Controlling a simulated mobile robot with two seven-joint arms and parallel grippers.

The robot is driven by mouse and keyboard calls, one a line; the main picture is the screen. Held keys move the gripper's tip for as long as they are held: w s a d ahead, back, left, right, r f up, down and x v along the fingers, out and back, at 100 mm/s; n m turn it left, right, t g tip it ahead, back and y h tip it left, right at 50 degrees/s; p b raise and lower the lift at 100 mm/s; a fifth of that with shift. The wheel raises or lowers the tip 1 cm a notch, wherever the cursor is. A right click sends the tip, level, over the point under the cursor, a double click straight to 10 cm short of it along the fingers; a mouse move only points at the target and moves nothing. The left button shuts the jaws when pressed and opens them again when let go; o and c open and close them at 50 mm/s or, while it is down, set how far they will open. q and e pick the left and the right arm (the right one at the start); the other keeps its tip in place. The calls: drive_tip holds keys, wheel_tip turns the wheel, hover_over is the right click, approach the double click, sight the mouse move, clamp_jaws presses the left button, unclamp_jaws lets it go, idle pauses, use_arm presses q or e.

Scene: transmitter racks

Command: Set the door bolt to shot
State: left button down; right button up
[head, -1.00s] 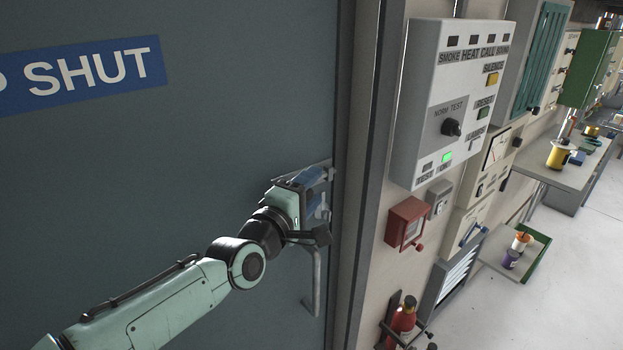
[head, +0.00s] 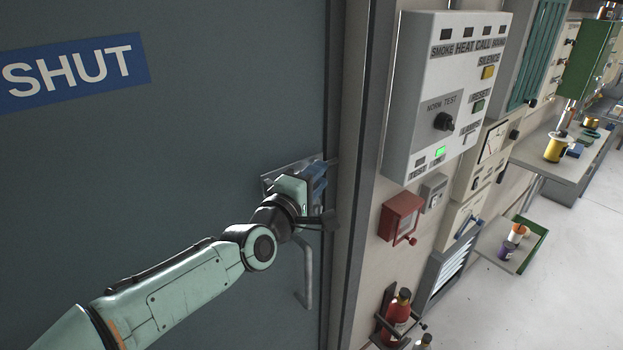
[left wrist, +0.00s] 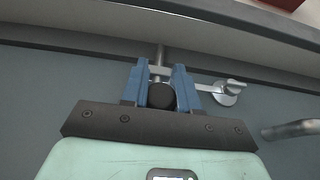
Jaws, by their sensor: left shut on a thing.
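The door bolt is a pale metal plate (head: 273,178) on the grey door (head: 200,150), near its right edge. In the left wrist view its round dark knob (left wrist: 161,96) sits between the blue fingers of my left gripper (left wrist: 160,88), which is shut on it. A metal rod (left wrist: 160,56) runs from the knob up to the pale door frame; I cannot tell whether its end is inside the frame. In the head view my left gripper (head: 317,182) covers the knob and much of the bolt. My right gripper is not in view.
A bent door handle (head: 304,275) hangs just below the bolt. A small silver latch (left wrist: 229,91) is beside the knob. Right of the door frame (head: 362,150) are a wall panel (head: 410,120), a red box (head: 398,215) and a red extinguisher (head: 397,312).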

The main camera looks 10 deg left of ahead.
use_arm(q)
drive_tip(key=shift+s+d+r, duration=0.1)
drive_tip(key=shift+s+d, duration=0.05)
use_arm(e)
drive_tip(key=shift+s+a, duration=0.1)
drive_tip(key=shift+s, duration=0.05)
use_arm(q)
drive_tip(key=c, duration=0.9)
unclamp_jaws()
drive_tip(key=shift+d, duration=0.1)
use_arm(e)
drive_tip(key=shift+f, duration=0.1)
use_arm(q)
drive_tip(key=shift+s+a+f+b, duration=0.2)
drive_tip(key=shift+s+a+b, duration=0.05)
drive_tip(key=shift+s+b, duration=0.1)
drive_tip(key=b+v, duration=0.5)
drive_tip(key=v, duration=0.7)
drive_tip(key=shift+s+r, duration=0.15)
drive_tip(key=shift+s, duration=0.1)
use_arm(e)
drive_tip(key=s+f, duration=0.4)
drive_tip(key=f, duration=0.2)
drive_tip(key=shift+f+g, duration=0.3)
